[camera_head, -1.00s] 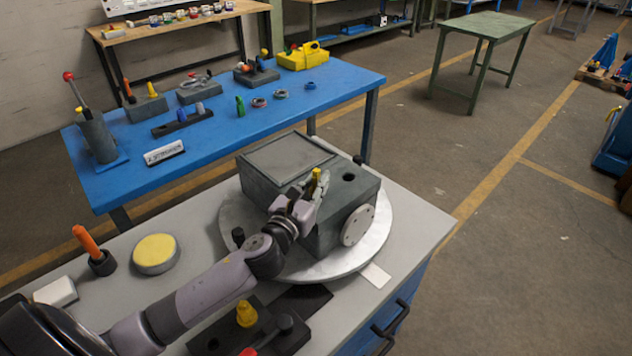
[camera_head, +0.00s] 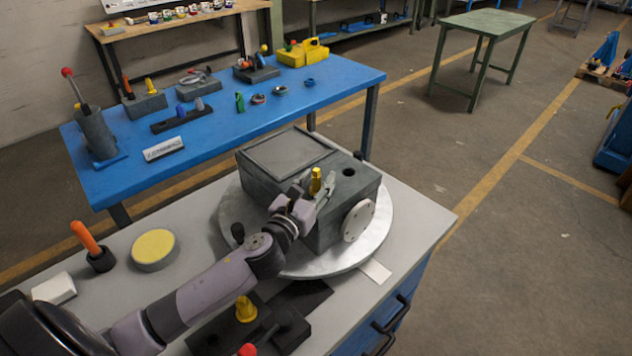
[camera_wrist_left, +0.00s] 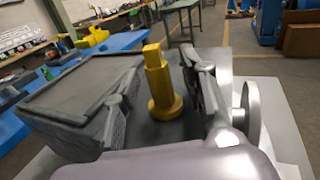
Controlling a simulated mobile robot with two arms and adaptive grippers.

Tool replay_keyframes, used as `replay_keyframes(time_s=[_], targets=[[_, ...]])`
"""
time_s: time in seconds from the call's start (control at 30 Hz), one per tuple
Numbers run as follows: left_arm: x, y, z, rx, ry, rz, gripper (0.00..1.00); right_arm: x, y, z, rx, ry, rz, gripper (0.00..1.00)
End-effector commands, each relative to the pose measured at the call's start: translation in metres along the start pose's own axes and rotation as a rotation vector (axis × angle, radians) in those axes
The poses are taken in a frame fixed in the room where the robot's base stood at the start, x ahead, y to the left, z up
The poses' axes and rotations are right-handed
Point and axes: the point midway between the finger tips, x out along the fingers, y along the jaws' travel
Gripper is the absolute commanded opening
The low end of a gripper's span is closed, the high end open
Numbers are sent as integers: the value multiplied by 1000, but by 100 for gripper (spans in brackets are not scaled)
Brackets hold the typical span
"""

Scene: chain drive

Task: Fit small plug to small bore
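The small yellow plug (camera_head: 316,182) stands upright on top of the dark grey housing (camera_head: 262,188), left of an open black bore (camera_head: 349,173). It also shows in the left wrist view (camera_wrist_left: 158,80), its wide lower collar at the housing top. Any bore under the plug is hidden by it, and I cannot tell how deep it sits. My left gripper (camera_head: 311,194) is open, one finger on each side of the plug, with visible gaps in the wrist view (camera_wrist_left: 163,100). My right gripper is not in view.
The housing rests on a round silver turntable (camera_head: 240,222) on the grey bench. A dark holder with another yellow plug (camera_head: 246,310) is at the front. A yellow-topped disc (camera_head: 154,249) and an orange-handled tool (camera_head: 86,238) stand left. A blue table (camera_head: 215,125) is behind.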

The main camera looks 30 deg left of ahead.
Motion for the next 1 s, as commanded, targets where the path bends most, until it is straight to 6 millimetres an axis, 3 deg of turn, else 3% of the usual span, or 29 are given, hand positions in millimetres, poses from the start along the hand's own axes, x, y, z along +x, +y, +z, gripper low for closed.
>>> replay_keyframes(time_s=[0.2, 0.33, 0.7, 1.0], targets=[[-2, 0, -1, 0, 1, 0, 39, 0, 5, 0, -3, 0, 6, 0], [-13, 0, -2, 2, 3, 0, 39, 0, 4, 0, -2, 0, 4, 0], [-87, 0, -2, 0, 5, 0, 39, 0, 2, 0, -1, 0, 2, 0], [-118, 0, -1, 0, 1, 0, 39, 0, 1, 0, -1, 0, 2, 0]])
